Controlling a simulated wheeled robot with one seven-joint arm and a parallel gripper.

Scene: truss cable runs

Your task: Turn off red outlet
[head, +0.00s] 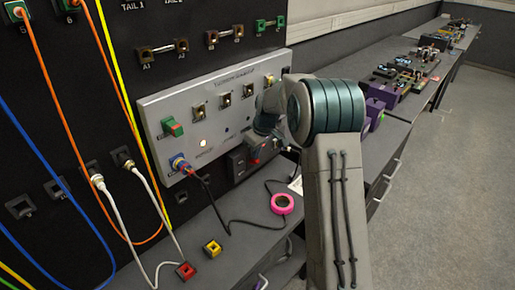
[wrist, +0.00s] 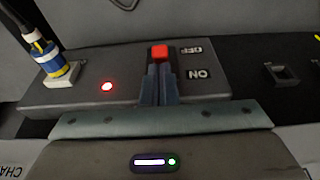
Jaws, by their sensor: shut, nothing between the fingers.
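In the wrist view a grey outlet box (wrist: 85,70) carries a lit red light (wrist: 106,87) and a red switch (wrist: 160,52). The labels OFF and ON appear upside down beside the switch, and its red top is level with OFF. My gripper (wrist: 160,76) is shut and empty, its dark fingertips right at the near side of the switch. I cannot tell whether they touch it. The fingers hide the switch's lower part. A blue and yellow plug (wrist: 55,65) stands in the box's left end. In the head view my arm hides much of this area.
In the head view a light grey panel (head: 165,105) with several connectors is on the black wall. Orange, blue, yellow and white cables hang at left. A pink ring (head: 282,204), a yellow block (head: 212,248) and a red block (head: 186,271) lie on the bench. Open floor is at right.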

